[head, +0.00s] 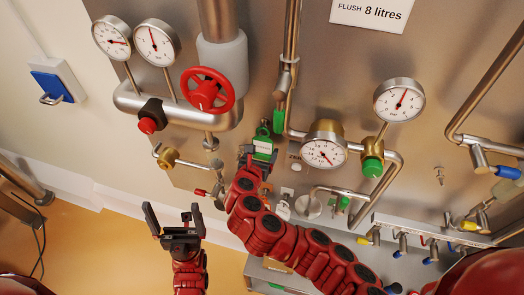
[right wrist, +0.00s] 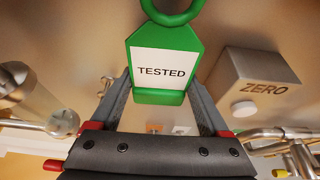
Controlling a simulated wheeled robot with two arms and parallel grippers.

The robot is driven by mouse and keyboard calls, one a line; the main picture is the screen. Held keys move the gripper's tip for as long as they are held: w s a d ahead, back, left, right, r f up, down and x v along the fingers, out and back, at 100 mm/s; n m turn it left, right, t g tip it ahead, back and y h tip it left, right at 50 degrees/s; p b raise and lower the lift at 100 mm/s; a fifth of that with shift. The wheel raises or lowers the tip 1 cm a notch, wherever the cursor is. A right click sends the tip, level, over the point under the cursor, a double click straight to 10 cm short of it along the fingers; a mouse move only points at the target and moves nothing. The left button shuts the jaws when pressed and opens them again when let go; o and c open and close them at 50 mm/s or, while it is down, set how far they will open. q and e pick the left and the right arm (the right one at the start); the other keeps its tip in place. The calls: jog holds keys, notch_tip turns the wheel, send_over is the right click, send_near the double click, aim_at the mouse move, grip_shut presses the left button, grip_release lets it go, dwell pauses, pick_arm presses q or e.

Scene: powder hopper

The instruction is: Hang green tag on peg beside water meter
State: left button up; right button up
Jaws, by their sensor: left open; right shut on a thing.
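The green tag (head: 263,146) has a white label reading TESTED and a green ring on top. In the right wrist view the tag (right wrist: 160,65) stands upright between the fingers, its ring cut off by the top edge. My right gripper (head: 257,160) is shut on the tag's lower part, in front of the steel panel. The round brass-and-steel water meter (head: 324,146) is to the right of the tag. My left gripper (head: 174,222) is open and empty, low at the left, apart from the panel.
A grey ZERO box (right wrist: 250,80) with a white button is right of the tag. A green valve handle (head: 279,121) is close beside the tag's ring. A red handwheel (head: 207,90), gauges and pipes crowd the panel. Floor (head: 120,250) at lower left is free.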

jog(key=shift+a, duration=0.1)
jog(key=o, duration=1.2)
jog(key=shift+s+r, duration=0.1)
